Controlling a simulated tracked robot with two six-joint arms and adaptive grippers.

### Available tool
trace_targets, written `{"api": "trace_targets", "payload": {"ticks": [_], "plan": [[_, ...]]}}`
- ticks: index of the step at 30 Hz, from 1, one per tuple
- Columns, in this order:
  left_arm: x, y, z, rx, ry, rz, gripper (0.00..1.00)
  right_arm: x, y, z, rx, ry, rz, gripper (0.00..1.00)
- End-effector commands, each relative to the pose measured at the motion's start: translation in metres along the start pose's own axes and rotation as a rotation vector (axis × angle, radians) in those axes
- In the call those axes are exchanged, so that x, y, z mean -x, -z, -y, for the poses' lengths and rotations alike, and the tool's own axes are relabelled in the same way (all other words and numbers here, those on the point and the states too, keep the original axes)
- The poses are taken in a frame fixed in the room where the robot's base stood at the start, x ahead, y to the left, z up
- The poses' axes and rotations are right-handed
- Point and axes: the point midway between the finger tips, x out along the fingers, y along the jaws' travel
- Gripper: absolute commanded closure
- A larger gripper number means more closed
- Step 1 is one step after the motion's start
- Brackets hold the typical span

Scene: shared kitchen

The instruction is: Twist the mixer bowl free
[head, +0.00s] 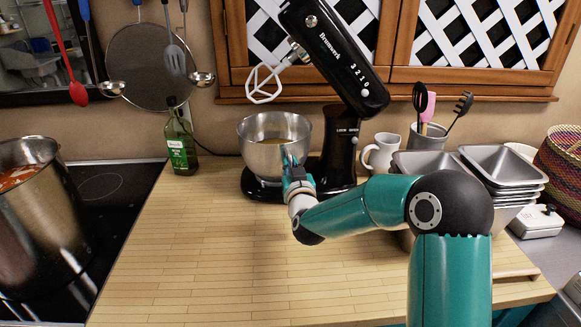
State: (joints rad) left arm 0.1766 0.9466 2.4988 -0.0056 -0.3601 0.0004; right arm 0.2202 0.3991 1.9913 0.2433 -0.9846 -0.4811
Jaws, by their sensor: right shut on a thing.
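The steel mixer bowl (262,155) sits upright on the base of the black stand mixer (344,140), with some yellowish content inside. The mixer head (338,50) is tilted up, and its white beater (264,84) hangs clear above the bowl. My right gripper (291,166) is at the bowl's front right side, shut on the bowl at its rim or wall. The fingertips are small and partly hidden, so the exact contact is hard to see. My left gripper is not in view.
A large pot (40,225) stands on the black cooktop at left. A green bottle (181,143) stands left of the mixer. A white jug (381,152) and stacked metal tins (502,168) stand at right. The wooden counter in front (210,260) is clear.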

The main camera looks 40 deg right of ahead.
Motion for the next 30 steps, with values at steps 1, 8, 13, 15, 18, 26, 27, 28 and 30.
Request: {"api": "trace_targets", "payload": {"ticks": [1, 8, 13, 15, 18, 26, 27, 28, 30], "plan": [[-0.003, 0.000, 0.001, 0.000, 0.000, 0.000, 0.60, -0.001, 0.000, -0.003, -0.003, 0.001, -0.005, 1.00], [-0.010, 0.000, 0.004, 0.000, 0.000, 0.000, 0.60, -0.002, 0.000, -0.006, -0.003, 0.027, -0.006, 1.00], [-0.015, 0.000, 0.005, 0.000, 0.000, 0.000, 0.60, -0.002, 0.001, -0.010, -0.002, 0.044, -0.006, 1.00], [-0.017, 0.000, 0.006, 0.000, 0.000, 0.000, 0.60, -0.002, 0.000, -0.011, -0.003, 0.051, -0.005, 1.00], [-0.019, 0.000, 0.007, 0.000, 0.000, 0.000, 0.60, -0.003, 0.001, -0.011, -0.003, 0.062, -0.007, 1.00], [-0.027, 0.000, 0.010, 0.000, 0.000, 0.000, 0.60, -0.004, 0.001, -0.015, -0.004, 0.087, -0.007, 1.00], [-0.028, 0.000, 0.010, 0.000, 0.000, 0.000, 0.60, -0.004, 0.001, -0.016, -0.004, 0.091, -0.007, 1.00], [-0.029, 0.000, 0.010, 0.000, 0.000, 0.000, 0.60, -0.004, 0.001, -0.016, -0.004, 0.094, -0.007, 1.00], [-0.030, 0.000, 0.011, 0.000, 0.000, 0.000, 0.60, -0.004, 0.001, -0.017, -0.004, 0.099, -0.007, 1.00]]}}
